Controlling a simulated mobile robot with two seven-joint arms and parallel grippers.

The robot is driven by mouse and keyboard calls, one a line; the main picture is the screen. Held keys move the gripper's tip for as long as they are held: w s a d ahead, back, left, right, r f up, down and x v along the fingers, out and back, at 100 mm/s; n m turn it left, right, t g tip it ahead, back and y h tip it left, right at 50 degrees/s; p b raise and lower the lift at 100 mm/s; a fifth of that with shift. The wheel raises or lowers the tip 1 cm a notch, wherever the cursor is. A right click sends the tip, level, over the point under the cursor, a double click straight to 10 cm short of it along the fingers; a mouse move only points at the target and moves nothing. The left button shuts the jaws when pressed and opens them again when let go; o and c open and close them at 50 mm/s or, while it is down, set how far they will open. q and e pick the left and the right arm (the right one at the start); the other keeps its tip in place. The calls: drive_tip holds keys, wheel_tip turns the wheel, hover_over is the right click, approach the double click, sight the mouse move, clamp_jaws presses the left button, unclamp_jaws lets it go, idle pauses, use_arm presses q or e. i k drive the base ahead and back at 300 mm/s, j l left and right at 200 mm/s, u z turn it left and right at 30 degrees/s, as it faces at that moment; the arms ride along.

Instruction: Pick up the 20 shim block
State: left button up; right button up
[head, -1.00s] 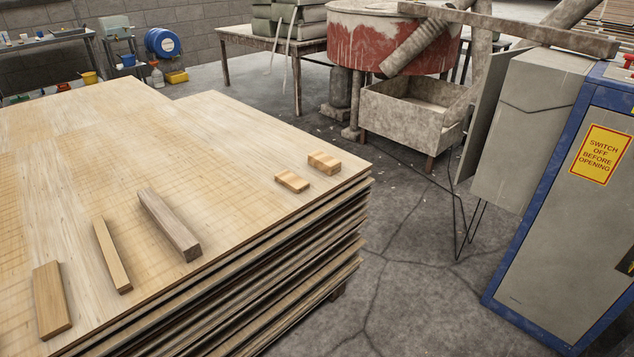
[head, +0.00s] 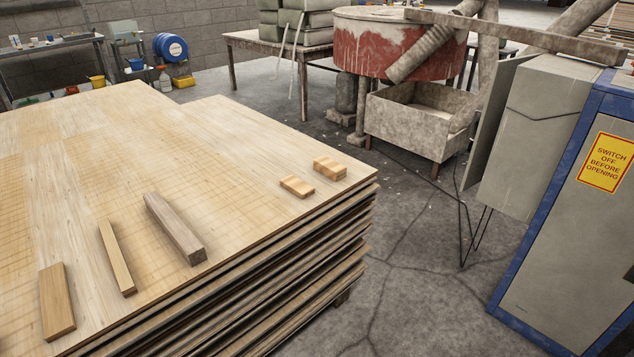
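Several wooden blocks lie apart on top of the veneer stack (head: 210,135) in the head view. Two small light blocks lie near its right corner: a flatter one (head: 297,186) and a thicker one (head: 330,168) just behind it. Three longer pieces lie to the left: a thick grey-brown bar (head: 174,228), a thin light strip (head: 117,257) and a wider light block (head: 57,302) near the front edge. I see no readable marking, so I cannot tell which is the 20 shim block. Neither gripper is in view.
A blue-framed grey cabinet (head: 560,240) with a yellow warning sign stands at the right. Open concrete floor (head: 405,265) lies between it and the stack. Behind are a stone trough (head: 412,125), a red tub (head: 395,45) and a table (head: 275,42).

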sight(295, 184)
drive_tip(key=i+u, duration=0.15)
drive_tip(key=u, duration=0.8)
drive_tip(key=i+l+u, duration=0.2)
drive_tip(key=l+u, duration=0.2)
drive_tip(key=i+l+u, duration=0.15)
drive_tip(key=l+u, duration=0.2)
drive_tip(key=i+l+u, duration=0.1)
drive_tip(key=l, duration=0.35)
drive_tip(key=i+l+u, duration=0.15)
drive_tip(key=l, duration=0.3)
